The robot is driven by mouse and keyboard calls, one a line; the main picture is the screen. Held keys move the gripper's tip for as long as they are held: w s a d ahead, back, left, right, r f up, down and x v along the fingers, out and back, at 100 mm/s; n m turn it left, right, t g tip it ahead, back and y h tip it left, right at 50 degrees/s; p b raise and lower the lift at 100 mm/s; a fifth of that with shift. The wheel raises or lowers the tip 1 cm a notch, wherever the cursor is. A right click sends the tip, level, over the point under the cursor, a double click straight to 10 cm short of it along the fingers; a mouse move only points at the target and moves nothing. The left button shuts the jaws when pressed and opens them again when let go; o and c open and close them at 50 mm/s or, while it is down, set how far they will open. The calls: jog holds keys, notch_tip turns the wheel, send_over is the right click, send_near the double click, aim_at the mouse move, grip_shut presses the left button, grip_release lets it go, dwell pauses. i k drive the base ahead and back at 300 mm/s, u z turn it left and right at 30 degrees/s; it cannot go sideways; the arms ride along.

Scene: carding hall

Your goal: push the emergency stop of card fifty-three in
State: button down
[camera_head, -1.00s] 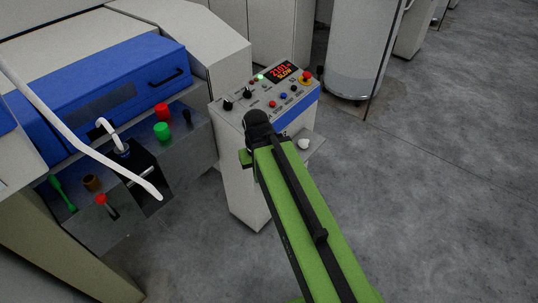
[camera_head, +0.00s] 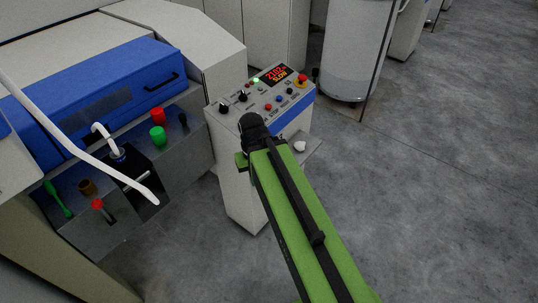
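A grey control pedestal (camera_head: 236,180) stands ahead with a sloped panel. The red mushroom emergency stop (camera_head: 302,78) sits on a yellow base at the panel's right end. The panel also has a red and yellow lit display (camera_head: 276,75), a lit green lamp (camera_head: 256,80), black knobs and small coloured buttons. No card number is readable. My green arm reaches up from the lower right, its dark end in front of the panel's near left edge, apart from the emergency stop. My gripper's fingers are hidden behind the arm's end.
A machine with a blue cover (camera_head: 100,85) stands at left, with red and green knobs and a white pipe (camera_head: 90,150) curving across. A small shelf with a white round object (camera_head: 299,146) juts from the pedestal. A large pale can (camera_head: 353,55) stands behind. Grey floor (camera_head: 430,190) is open at right.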

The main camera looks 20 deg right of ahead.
aim_at(302, 78)
jog(key=u, duration=4.65)
jog(key=i, duration=0.1)
jog(key=z, duration=2.6)
jog(key=k, duration=1.1)
jog(key=z, duration=1.4)
jog(key=i, duration=1.7)
